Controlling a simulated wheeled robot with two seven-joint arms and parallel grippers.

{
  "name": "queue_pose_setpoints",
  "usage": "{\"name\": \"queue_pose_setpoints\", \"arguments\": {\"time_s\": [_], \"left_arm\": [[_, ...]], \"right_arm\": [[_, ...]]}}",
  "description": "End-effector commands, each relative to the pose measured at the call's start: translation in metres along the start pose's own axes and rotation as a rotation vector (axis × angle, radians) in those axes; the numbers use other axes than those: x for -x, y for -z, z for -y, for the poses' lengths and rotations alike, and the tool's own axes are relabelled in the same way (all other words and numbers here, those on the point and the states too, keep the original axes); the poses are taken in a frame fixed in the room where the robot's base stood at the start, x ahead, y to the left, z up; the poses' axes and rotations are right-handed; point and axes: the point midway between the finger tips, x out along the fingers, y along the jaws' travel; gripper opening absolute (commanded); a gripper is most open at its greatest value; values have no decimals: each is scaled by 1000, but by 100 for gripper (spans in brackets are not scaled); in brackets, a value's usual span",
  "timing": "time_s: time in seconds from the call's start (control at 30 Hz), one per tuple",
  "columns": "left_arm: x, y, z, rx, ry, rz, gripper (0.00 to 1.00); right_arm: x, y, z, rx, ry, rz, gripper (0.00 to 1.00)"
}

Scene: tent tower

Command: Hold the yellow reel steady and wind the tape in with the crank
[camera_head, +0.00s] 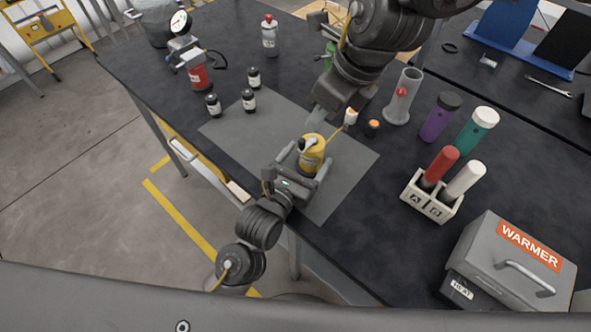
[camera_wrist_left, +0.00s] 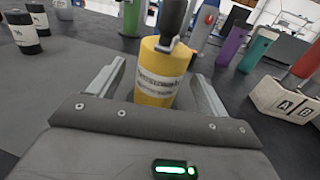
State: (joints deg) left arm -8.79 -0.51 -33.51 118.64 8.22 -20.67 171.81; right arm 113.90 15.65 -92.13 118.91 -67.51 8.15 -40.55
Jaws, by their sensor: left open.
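The yellow reel (camera_head: 313,156) stands upright on the grey mat, with a grey crank (camera_head: 308,143) on its top. In the left wrist view the reel (camera_wrist_left: 158,72) has a white label, and a dark upright part rises above it. My left gripper (camera_head: 304,167) is open, with one finger on each side of the reel; that wrist view shows gaps between the fingers and the reel. My right gripper (camera_head: 319,114) hangs just behind and above the reel; its jaw opening is not clear. A yellow strip with a white end piece (camera_head: 351,117) shows right of the reel.
A small orange-topped vial (camera_head: 373,128) and a grey tube holder (camera_head: 403,97) stand right of the reel. A white A/B rack (camera_head: 432,196) holds red and white tubes. Several dark bottles stand at left. The grey mat (camera_head: 345,175) has free room. The table's front edge is close.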

Motion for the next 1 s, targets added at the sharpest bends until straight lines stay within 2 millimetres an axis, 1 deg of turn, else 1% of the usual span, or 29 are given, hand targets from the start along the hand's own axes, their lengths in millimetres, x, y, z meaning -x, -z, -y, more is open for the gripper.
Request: {"name": "queue_pose_setpoints", "arguments": {"time_s": [0.1, 0.2, 0.43, 0.47, 0.93, 0.97, 1.0], "left_arm": [[-9, 0, 0, 0, 0, 0, 77], [-12, 0, 0, -1, 0, 0, 77], [-12, 0, 0, -1, 0, 0, 77], [-12, 0, 0, -1, 0, 0, 76], [-12, 0, 0, -1, 0, 0, 14], [-12, 0, 0, -1, 0, 0, 13], [-12, 0, 0, -1, 0, 0, 13]], "right_arm": [[0, 0, 0, 0, 0, 0, 36], [0, 0, 0, 0, 0, 0, 36], [0, 0, 0, 0, 0, 0, 36], [0, 0, 0, 0, 0, 0, 36], [0, 0, 0, 1, 0, 0, 36], [0, 0, 0, 1, 0, 0, 34], [1, 1, 0, 4, 0, -2, 28]]}}
